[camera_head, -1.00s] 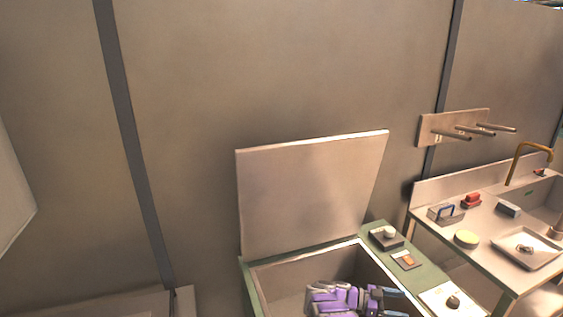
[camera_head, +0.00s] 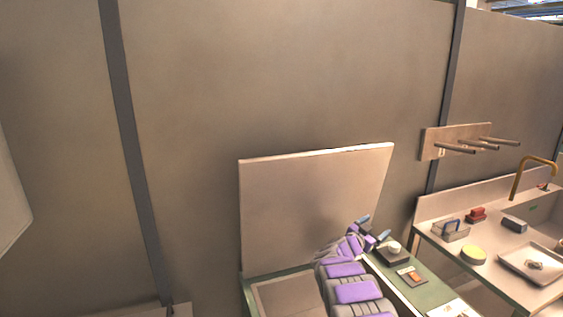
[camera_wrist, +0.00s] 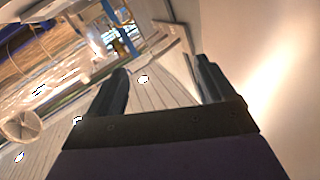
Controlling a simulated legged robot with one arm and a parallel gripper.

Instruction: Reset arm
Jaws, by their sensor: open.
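My gripper (camera_head: 374,229) is at the end of my purple and grey arm, in front of the raised lid (camera_head: 310,205) of the open chamber (camera_head: 285,296). Its two blue-grey fingers are apart, with nothing between them. In the wrist view my gripper (camera_wrist: 160,90) also shows open and empty, with a plank-like surface seen beyond the fingers. My arm hides the right part of the chamber's inside.
Right of the chamber, a green side panel holds a knob (camera_head: 394,247) and an orange switch (camera_head: 410,276). Further right is a sink counter with a tray (camera_head: 538,263), a yellow sponge (camera_head: 473,255) and a brass tap (camera_head: 530,165). Pegs (camera_head: 455,141) stick out of the wall.

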